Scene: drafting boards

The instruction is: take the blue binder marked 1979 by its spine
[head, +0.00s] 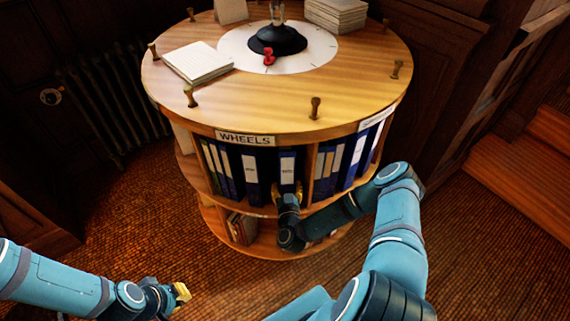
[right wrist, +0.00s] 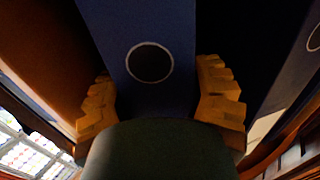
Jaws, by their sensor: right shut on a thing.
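A blue binder (head: 287,168) with a white spine label stands upright in the round shelf, under the "WHEELS" sign (head: 245,139). The writing on its label is too small to read. My right gripper (head: 289,190) is at the lower part of its spine. In the right wrist view the yellow fingers of the right gripper (right wrist: 158,100) lie on both sides of the blue spine (right wrist: 150,25), just below its round finger hole, shut on it. My left gripper (head: 181,293) is low at the left, away from the shelf; its finger opening cannot be made out.
Several other binders (head: 250,172) stand to the left, and more (head: 322,168) are right of an upright divider. Books (head: 243,228) fill the lower tier. The round top (head: 350,85) carries papers (head: 197,62), a black stand (head: 277,40) and short pegs around its edge.

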